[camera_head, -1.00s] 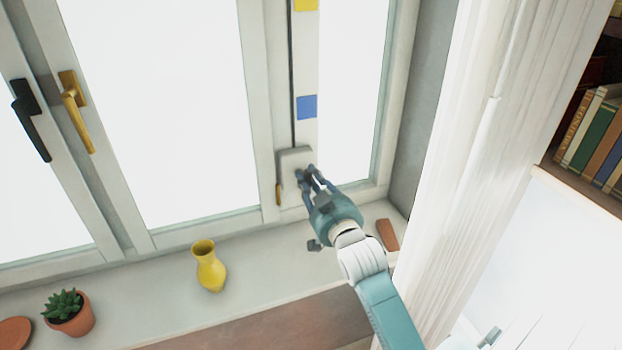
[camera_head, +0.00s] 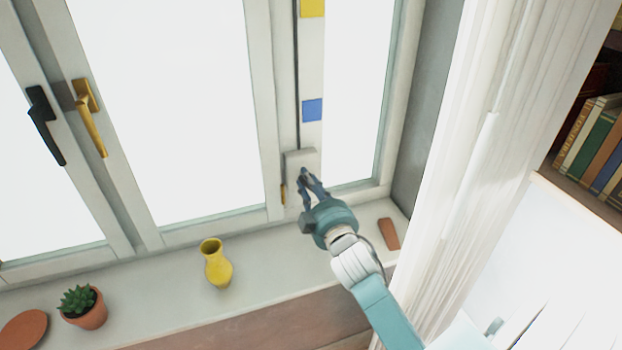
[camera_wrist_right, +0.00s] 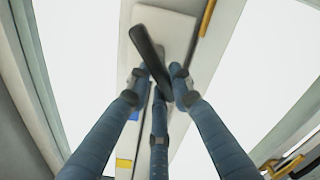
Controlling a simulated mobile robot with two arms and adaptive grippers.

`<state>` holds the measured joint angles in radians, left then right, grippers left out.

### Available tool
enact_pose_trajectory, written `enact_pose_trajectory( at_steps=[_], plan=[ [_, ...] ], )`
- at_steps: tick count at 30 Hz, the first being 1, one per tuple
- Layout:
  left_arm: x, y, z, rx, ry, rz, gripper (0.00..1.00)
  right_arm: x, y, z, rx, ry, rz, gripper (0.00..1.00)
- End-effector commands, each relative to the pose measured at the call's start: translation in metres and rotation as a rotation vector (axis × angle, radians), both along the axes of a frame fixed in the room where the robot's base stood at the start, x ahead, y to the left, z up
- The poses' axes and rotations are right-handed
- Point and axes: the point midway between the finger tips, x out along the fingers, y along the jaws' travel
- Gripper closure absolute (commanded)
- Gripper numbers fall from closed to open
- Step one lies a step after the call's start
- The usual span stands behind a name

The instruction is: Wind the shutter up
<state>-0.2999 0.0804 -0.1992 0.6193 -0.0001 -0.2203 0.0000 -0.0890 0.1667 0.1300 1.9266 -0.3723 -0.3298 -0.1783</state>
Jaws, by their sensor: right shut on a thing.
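The winder box (camera_head: 299,158), pale grey, sits low on the window post, below a dark vertical line (camera_head: 297,80). In the right wrist view the box (camera_wrist_right: 185,28) carries a dark crank bar (camera_wrist_right: 149,50). My right gripper (camera_head: 304,178) is at the front of the box in the head view. In the wrist view its blue fingers (camera_wrist_right: 158,88) are closed around the lower part of the dark bar. The shutter itself is not clearly seen; the panes look plain white. My left gripper is not in view.
A small yellow lever (camera_head: 283,194) is beside the box. A yellow vase (camera_head: 216,263), a potted succulent (camera_head: 82,308) and a terracotta piece (camera_head: 389,234) stand on the sill. A white curtain (camera_head: 470,130) hangs close on the right. Window handles (camera_head: 90,115) are at left.

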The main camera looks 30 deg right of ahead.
Motion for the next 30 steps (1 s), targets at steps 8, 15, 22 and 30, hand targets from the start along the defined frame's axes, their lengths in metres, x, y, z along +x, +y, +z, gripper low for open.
enact_pose_trajectory(
  at_steps=[8,15,22,30],
  plan=[
    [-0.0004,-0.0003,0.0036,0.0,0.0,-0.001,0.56,0.0011,0.0052,0.0001,-0.116,0.024,0.006,1.0],
    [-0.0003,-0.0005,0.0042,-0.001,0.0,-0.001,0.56,0.0012,0.006,-0.0012,-0.151,0.034,0.006,1.0],
    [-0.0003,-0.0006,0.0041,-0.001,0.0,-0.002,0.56,0.0012,0.0062,-0.0017,-0.154,0.034,0.006,1.0],
    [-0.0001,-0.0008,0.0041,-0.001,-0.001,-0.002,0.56,0.0011,0.0058,-0.0024,-0.152,0.036,0.006,0.6]
  ],
)
